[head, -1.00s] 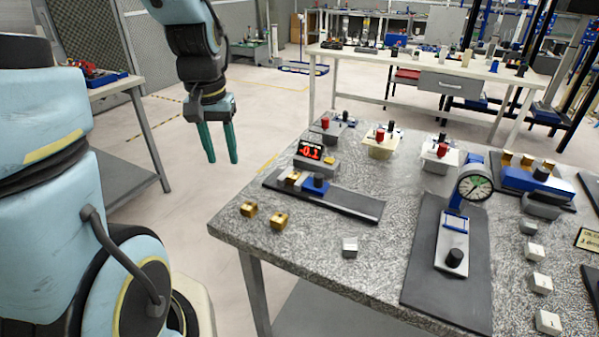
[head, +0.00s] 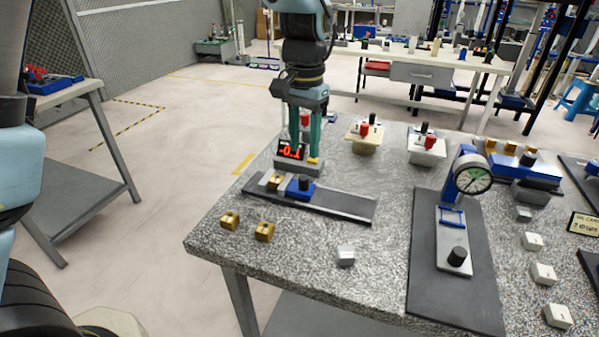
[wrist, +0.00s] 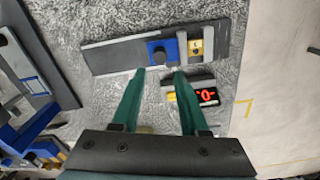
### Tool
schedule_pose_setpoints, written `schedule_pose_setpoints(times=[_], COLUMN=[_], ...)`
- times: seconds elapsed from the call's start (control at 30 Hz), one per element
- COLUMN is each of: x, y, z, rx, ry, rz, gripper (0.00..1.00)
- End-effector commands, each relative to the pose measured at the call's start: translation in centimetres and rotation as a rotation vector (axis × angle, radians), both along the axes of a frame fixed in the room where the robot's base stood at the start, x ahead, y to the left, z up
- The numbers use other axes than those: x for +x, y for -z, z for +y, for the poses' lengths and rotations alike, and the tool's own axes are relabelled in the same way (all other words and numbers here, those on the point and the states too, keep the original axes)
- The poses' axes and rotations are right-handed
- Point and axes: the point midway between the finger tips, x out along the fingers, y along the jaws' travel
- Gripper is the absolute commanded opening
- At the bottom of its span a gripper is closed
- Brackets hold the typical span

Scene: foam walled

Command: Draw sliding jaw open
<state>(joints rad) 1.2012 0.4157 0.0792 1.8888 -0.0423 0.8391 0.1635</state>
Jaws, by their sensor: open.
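The sliding jaw is a blue block (head: 300,193) with a black knob on top, on a dark flat rail (head: 345,206) near the left of the speckled bench. It also shows in the wrist view (wrist: 158,56). A brass block (head: 274,182) sits beside it on the rail, to the left in the head view and to the right in the wrist view (wrist: 196,47). A grey box with a red digital readout (head: 291,151) stands just behind the rail. My gripper (head: 305,150) is open and empty, fingers pointing down near the readout. In the wrist view the fingertips (wrist: 160,73) appear near the blue block, apart from it.
Two loose brass blocks (head: 246,226) and a small grey block (head: 346,256) lie in front of the rail. A dial gauge on a stand (head: 470,176) is to the right. Boxes with red and black knobs (head: 427,149) stand behind. Bare bench shows between them.

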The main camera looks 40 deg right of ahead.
Motion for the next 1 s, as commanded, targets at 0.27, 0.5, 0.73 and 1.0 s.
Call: schedule_pose_setpoints(times=[0.27, 0.5, 0.73, 1.0], x=[0.0, 0.0, 0.0, 0.0], y=[5.2, 7.8, 8.3, 8.3], z=[0.2, 0.1, 0.1, 0.1], rx=[0.006, 0.001, 0.0, -0.001], ry=[-0.002, -0.003, -0.003, -0.003], rz=[0.002, 0.0, 0.0, 0.0], gripper=[0.44, 0.44, 0.44, 0.28])
